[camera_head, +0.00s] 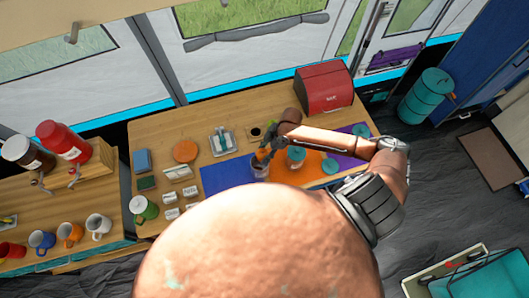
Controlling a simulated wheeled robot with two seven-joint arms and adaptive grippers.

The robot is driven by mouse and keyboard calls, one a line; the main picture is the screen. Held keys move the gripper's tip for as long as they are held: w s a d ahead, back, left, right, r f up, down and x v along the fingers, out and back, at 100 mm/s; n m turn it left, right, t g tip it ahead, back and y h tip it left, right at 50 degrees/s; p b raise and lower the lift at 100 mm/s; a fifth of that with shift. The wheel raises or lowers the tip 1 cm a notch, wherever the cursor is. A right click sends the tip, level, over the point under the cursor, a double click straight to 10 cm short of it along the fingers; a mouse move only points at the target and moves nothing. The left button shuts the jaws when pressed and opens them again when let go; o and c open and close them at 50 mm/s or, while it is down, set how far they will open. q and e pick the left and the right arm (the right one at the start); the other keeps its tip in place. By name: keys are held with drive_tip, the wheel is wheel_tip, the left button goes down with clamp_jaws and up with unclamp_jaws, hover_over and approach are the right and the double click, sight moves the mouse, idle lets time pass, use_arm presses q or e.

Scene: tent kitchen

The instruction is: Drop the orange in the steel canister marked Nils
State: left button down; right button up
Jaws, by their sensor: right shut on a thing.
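My right gripper (265,150) is shut on a small orange thing (262,156), which looks like the orange and is partly covered by the fingers. It is right over a steel canister (260,171) on the blue mat. I cannot tell from this view whether the orange is above the rim or inside it. Another canister (296,160) with a teal top stands on the orange mat to the right. No name can be read on either canister. My left gripper is not in view.
A red bread box (324,88) stands at the back right. Teal discs (331,166) lie on the orange and purple mats. Mugs (70,234) stand on the left counter.

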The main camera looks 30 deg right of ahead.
drive_tip(key=shift+f, duration=0.35)
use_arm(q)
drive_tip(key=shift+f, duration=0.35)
use_arm(e)
drive_tip(key=shift+r, duration=0.1)
drive_tip(key=o, duration=1.3)
drive_tip(key=v, duration=1.2)
